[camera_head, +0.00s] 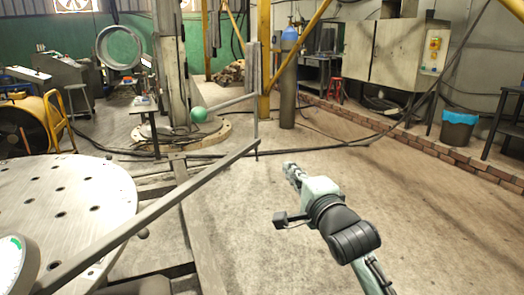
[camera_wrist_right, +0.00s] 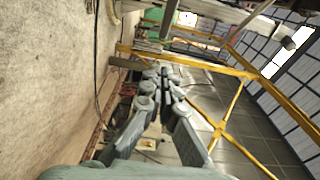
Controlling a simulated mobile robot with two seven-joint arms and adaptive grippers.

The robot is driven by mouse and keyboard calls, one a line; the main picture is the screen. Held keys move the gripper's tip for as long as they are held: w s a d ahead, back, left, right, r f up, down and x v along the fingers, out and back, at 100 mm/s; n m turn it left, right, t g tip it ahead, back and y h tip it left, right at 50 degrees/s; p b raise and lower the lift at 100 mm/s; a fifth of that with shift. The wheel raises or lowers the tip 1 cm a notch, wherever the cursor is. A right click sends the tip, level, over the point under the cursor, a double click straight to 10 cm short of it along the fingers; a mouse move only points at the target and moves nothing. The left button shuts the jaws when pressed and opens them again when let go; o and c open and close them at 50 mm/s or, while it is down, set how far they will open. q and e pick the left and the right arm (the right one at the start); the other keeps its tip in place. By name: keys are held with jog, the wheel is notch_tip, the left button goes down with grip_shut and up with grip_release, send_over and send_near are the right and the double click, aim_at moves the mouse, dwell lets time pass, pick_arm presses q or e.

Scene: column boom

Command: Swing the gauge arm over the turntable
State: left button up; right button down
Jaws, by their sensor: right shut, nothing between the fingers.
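The turntable (camera_head: 75,195) is a pale round plate with holes, at the left in the head view. A long grey bar, the gauge arm (camera_head: 150,210), runs from an upright post (camera_head: 256,110) down to the lower left, crossing the turntable in the picture. A round gauge dial (camera_head: 12,262) with a green mark is cut off at the lower left edge. A green ball (camera_head: 199,114) sits at the end of a thinner bar from the post. My right gripper (camera_head: 287,165) is shut and empty over the floor, right of the bar and apart from it. It also shows in the wrist view (camera_wrist_right: 162,72).
Open concrete floor (camera_head: 420,220) lies around and right of my right arm. A low brick edging (camera_head: 420,145), a blue bin (camera_head: 458,130) and a gas cylinder (camera_head: 288,85) stand farther back. A yellow-framed drum (camera_head: 25,125) stands behind the turntable.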

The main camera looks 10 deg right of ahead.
send_near(257, 145)
jog(key=w+d, duration=0.3)
jog(key=w+a, duration=0.2)
jog(key=a, duration=0.1)
jog(key=shift+w+a, duration=0.1)
jog(key=shift+w, duration=0.25)
pick_arm(q)
jog(key=shift+w+r, duration=0.1)
jog(key=shift+w, duration=0.2)
pick_arm(e)
jog(key=shift+a, duration=0.15)
pick_arm(q)
jog(key=shift+s, duration=0.1)
pick_arm(e)
jog(key=shift+w, duration=0.2)
